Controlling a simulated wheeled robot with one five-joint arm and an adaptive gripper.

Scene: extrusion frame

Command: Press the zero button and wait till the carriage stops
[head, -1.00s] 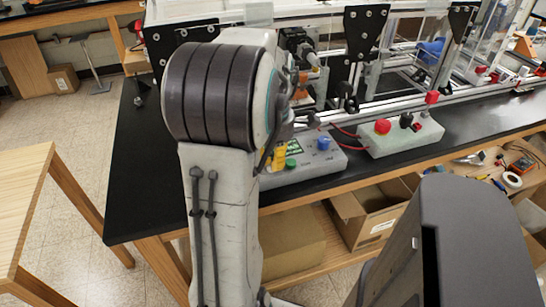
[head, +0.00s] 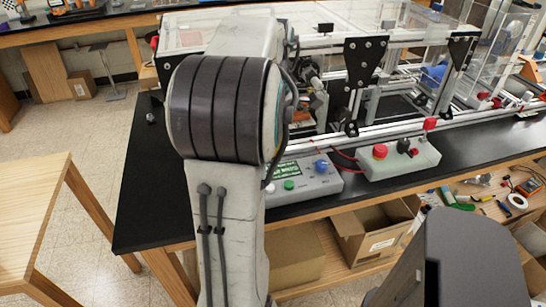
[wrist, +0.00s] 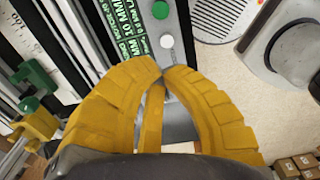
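The grey control box (head: 312,186) lies on the black bench top with a green display (head: 283,171), a green button (head: 289,184) and a blue knob (head: 321,166). In the wrist view, a green button (wrist: 160,10) and a white button (wrist: 166,41) show on the box; I cannot read which is the zero button. My gripper (wrist: 162,69) has its yellow fingers together, empty, with the tips just short of the white button in the picture. Contact cannot be told. My arm hides the gripper in the head view. I cannot clearly make out the carriage within the extrusion frame (head: 400,127).
A second box (head: 400,160) with a red mushroom button (head: 380,151) stands to the right, wired by red leads. An open cardboard box (head: 372,230) is on the shelf below. A wooden table (head: 35,205) is at the left; floor is clear between.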

